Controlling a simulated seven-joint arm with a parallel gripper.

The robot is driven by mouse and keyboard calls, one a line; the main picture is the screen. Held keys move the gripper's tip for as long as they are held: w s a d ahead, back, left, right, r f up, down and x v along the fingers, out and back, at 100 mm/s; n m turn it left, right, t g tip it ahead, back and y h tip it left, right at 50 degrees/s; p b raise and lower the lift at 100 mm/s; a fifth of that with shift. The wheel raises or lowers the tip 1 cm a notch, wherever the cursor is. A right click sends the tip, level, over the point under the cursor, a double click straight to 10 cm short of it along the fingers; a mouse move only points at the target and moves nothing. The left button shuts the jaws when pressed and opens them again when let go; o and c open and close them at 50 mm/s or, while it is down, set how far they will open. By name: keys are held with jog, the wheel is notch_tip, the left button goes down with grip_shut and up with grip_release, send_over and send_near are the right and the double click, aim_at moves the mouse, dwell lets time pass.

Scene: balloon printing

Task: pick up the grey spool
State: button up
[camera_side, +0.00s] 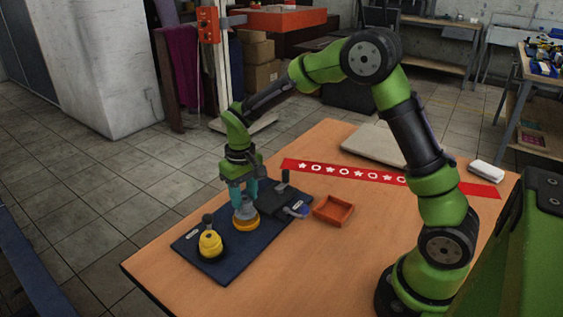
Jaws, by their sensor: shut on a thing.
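The grey spool (245,211) is between the teal fingers of my gripper (244,199), which points straight down and is shut on it. The spool is upright, directly over an orange round base (247,224) on the dark blue mat (217,267). I cannot tell whether the spool still touches the base. The fingers hide the spool's upper part.
A yellow rounded piece (210,244) with a dark knob stands on the mat, left of my gripper. A black device (285,199) stands close on the right, then an orange tray (333,210). A red printed strip (345,171) crosses the wooden table (300,270), whose front is clear.

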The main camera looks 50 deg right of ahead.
jog(key=shift+r, duration=2.55)
